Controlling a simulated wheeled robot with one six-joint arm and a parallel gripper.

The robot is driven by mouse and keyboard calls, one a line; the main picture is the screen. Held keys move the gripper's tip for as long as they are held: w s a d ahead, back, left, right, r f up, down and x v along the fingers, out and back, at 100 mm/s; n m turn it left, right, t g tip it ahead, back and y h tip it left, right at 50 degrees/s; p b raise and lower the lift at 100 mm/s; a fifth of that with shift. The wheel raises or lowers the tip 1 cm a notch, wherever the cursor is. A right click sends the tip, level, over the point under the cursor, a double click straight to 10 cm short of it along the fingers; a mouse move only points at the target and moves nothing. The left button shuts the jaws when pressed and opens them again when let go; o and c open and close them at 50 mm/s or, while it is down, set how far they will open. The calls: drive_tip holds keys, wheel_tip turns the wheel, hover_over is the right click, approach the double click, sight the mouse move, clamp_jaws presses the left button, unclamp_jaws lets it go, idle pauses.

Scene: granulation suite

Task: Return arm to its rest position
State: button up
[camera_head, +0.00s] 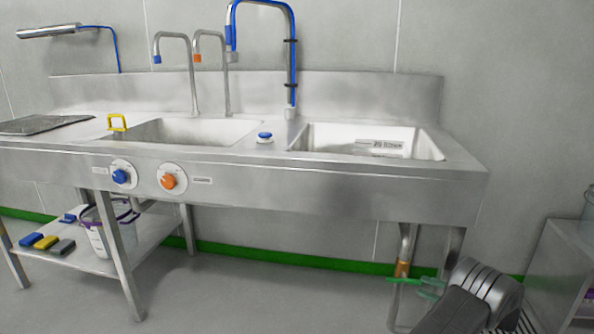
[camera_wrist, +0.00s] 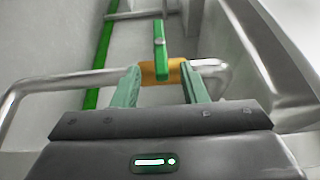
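My gripper (camera_head: 430,288) is low under the right end of the sink bench, beside the drain pipe. It also shows in the wrist view (camera_wrist: 161,68), with its two pale green fingers spread apart and nothing held between them. A brass valve (camera_wrist: 163,73) on the pipe shows between and beyond the fingertips; I cannot tell whether they touch it. The valve's green lever (camera_wrist: 160,42) sticks out crosswise to the pipe. In the head view the brass valve (camera_head: 402,268) and green lever (camera_head: 400,280) lie just left of my gripper. My arm reaches in from the lower right.
The steel sink bench (camera_head: 340,190) overhangs the valve area. A bench leg and the drain pipe (camera_head: 408,238) stand close to my gripper. A grey cabinet (camera_head: 560,265) stands at the right. A lower shelf (camera_head: 130,250) with a bucket (camera_head: 98,232) is at left. Open floor lies in the middle.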

sight(415, 281)
drive_tip(key=b+x, duration=0.1)
drive_tip(key=x, duration=0.6)
drive_tip(key=shift+d, duration=0.1)
drive_tip(key=shift+s, duration=0.1)
drive_tip(key=p+v, duration=0.3)
drive_tip(key=v, duration=1.1)
drive_tip(key=b+x, duration=0.3)
drive_tip(key=x, duration=1.1)
drive_tip(key=shift+r+n+g+h+p, duration=0.35)
drive_tip(key=shift+n+g+h+p, duration=0.1)
drive_tip(key=shift+h, duration=0.25)
drive_tip(key=shift+f+g+h, duration=0.15)
drive_tip(key=shift+g+h, duration=0.1)
drive_tip(key=shift+h, duration=0.35)
drive_tip(key=shift+p, duration=0.3)
